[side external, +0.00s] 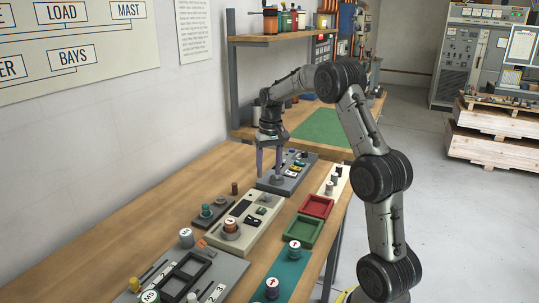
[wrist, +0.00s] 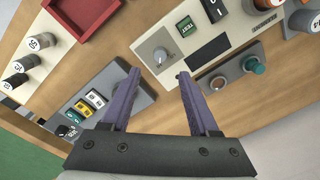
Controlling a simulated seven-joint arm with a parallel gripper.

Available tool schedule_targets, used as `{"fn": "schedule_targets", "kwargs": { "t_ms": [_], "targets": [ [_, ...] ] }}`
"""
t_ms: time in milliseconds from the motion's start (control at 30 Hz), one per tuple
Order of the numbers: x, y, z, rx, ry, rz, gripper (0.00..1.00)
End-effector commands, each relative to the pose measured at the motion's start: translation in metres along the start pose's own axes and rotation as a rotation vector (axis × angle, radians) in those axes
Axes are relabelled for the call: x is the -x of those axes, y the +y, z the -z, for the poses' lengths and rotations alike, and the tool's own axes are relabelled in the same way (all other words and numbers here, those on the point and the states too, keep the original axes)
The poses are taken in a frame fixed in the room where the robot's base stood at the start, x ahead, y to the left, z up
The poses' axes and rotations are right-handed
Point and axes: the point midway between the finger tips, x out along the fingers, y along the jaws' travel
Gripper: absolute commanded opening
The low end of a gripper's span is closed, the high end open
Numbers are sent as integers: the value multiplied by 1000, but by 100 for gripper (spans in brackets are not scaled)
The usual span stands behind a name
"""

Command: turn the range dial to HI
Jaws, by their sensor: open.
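In the side view my gripper (side external: 269,174) is over the dark switch panel (side external: 294,168), behind the cream panel.
The switch panel (wrist: 128,98) carries several rocker switches, partly hidden by a finger. A grey plate with a teal knob (wrist: 257,67) lies beside the cream panel. Red (side external: 316,206) and green (side external: 303,232) trays are to the right. Cylindrical parts (side external: 333,183) stand on a strip nearby.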

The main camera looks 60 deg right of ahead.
Motion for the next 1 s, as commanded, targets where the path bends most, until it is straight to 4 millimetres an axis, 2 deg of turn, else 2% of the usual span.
{"fn": "schedule_targets", "kwargs": {
  "t_ms": [100, 300, 767, 867, 933, 1000],
  "targets": [
    [24, 0, 1, -1, 4, 0, 61],
    [47, 0, 0, -1, 0, 0, 61],
    [54, -2, 0, 3, -1, 0, 61],
    [64, -16, -3, 33, 22, 3, 61],
    [86, -33, -10, 71, 67, 9, 61],
    [111, -55, -30, 126, 107, 17, 61]
  ]
}}
